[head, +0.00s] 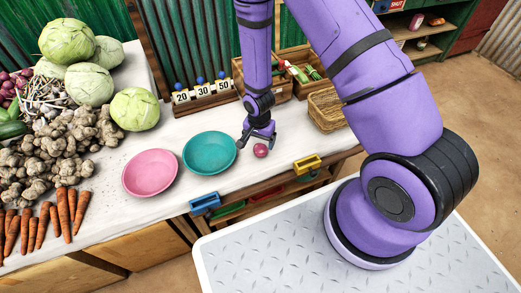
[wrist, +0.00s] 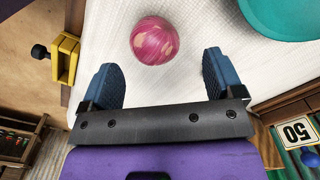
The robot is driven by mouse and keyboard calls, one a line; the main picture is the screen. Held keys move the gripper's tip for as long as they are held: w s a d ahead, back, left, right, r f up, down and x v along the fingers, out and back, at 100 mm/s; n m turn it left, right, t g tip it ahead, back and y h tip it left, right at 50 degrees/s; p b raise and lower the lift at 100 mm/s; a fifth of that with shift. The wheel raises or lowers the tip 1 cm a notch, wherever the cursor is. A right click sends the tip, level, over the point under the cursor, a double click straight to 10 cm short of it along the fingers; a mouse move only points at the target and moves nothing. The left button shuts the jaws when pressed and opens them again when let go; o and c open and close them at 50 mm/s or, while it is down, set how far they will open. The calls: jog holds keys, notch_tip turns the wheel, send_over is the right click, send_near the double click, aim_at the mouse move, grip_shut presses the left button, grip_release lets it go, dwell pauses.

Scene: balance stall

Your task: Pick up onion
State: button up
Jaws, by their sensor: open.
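A small pink-red onion (head: 260,150) sits on the white counter, to the right of a teal bowl (head: 210,153). In the wrist view the onion (wrist: 155,41) lies just beyond the fingertips, between their lines, and nothing touches it. My gripper (head: 259,134) hangs low over the counter, right behind the onion. In the wrist view my gripper (wrist: 160,78) is open and empty, its two blue fingers spread wider than the onion.
A pink bowl (head: 150,173) stands left of the teal bowl. A wicker basket (head: 326,110), a yellow clip (head: 307,163) and a blue clip (head: 205,203) are near the counter's front and right. Number cards (head: 203,90) stand behind. Vegetables fill the left.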

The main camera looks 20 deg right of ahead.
aim_at(260, 145)
jog(key=shift+s+d+f, duration=0.1)
jog(key=shift+f, duration=1.15)
jog(key=shift+s+d+f, duration=0.1)
jog(key=shift+f, duration=1.1)
jog(key=c, duration=1)
jog(key=shift+c, duration=0.2)
jog(key=shift+r, duration=0.1)
